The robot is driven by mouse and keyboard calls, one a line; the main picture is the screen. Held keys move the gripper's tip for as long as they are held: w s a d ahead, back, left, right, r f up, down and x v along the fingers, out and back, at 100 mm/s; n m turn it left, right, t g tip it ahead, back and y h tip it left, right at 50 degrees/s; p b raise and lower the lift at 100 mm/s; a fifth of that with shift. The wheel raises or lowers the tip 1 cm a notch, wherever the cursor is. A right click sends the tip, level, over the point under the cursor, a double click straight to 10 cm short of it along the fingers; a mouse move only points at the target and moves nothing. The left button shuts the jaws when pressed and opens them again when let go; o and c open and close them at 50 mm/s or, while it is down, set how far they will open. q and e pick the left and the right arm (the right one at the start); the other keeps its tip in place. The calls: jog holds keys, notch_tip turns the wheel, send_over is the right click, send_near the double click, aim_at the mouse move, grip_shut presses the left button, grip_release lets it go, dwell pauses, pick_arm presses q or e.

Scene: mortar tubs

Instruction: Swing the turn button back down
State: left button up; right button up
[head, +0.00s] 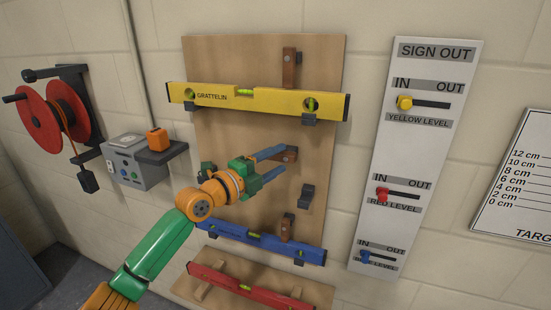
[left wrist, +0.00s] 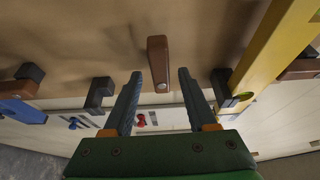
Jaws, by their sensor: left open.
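The middle turn button (head: 291,154) is a brown block lying sideways on the wooden board, partly hidden by my gripper in the head view. In the left wrist view the turn button (left wrist: 158,62) lies between my fingers, with a round screw head at its near end. My left gripper (head: 284,159) is open, one finger above the button and one below. It also shows in the left wrist view (left wrist: 160,74), with a gap on both sides of the button. My right gripper is out of view.
A yellow level (head: 270,99) hangs above and a blue level (head: 250,240) below, each with an upright brown button. Between them a black hook (head: 306,196) is empty. A red level (head: 245,285) lies lowest. The sign-out panel (head: 420,150) is to the right.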

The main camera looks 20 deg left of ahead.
pick_arm(q)
jog(key=shift+s+a, duration=0.15)
grip_shut()
jog(key=shift+f+n+b, duration=0.25)
jog(key=shift+n+b, duration=0.25)
jog(key=shift+b, duration=0.3)
jog(key=shift+d+f+n+t+y, duration=0.3)
jog(key=shift+n+t+y, duration=0.8)
jog(key=shift+n, duration=2.45)
jog(key=shift+d+f+n+t+y, duration=0.1)
jog(key=shift+d+n+t+y, duration=0.65)
jog(key=shift+n, duration=2.75)
jog(key=shift+f+n+t+y, duration=0.2)
jog(key=shift+n+t+y, duration=1.15)
jog(key=shift+n, duration=2.2)
jog(key=shift+s+n+y, duration=0.1)
jog(key=shift+n+y, duration=0.2)
